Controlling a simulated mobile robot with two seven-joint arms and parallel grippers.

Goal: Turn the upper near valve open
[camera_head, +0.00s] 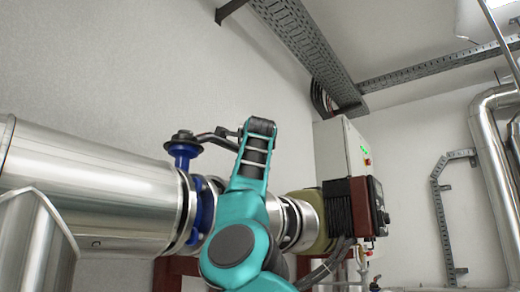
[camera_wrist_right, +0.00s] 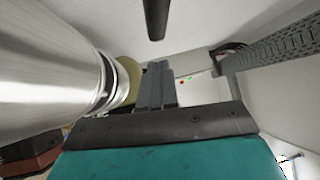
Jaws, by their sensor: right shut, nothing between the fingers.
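The upper near valve, with a blue neck (camera_head: 183,152) and blue body, sits on the large silver pipe. In the right wrist view my right gripper (camera_wrist_right: 157,70) is shut and empty. A dark bar, which looks like the handle (camera_wrist_right: 156,18), hangs above the fingertips with a visible gap. My left gripper is not in view.
The silver pipe (camera_head: 95,185) fills the left side and passes close beside the gripper in the wrist view. A dark red and black box (camera_head: 355,207) and a pale cabinet (camera_head: 340,150) stand to the right. A cable tray (camera_head: 300,40) runs overhead.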

